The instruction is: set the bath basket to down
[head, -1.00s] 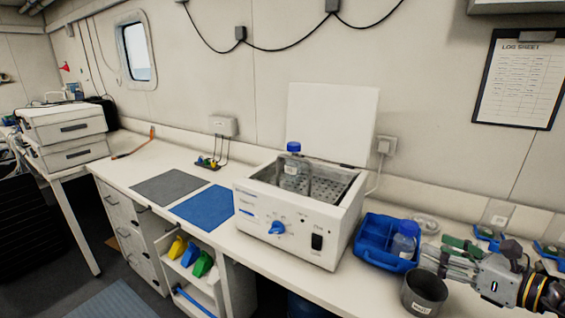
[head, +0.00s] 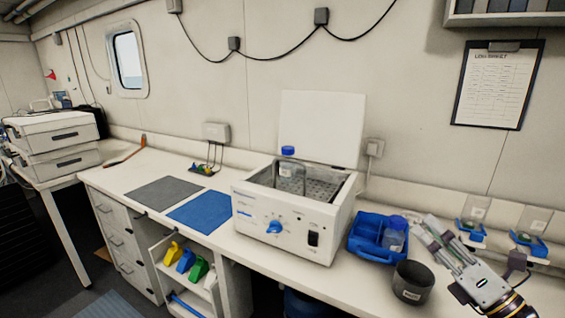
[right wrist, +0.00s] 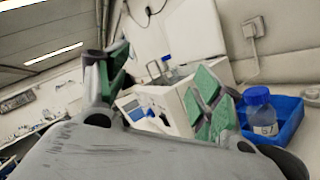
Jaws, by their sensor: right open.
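The bath basket (head: 322,189) is a grey perforated tray inside the white water bath (head: 290,228). Its holed surface shows a little below the bath's rim; its exact height is hard to tell. A clear bottle with a blue cap (head: 288,151) stands in the bath's left part. The bath's white lid (head: 322,130) is raised at the back. My left gripper is out of view.
A blue caddy (head: 362,252) holding a blue-capped bottle (right wrist: 262,120) stands right of the bath. A dark grey pot (head: 412,284) stands near the front edge. Blue (head: 204,211) and grey (head: 163,193) mats lie flat left of the bath, with nothing on them.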

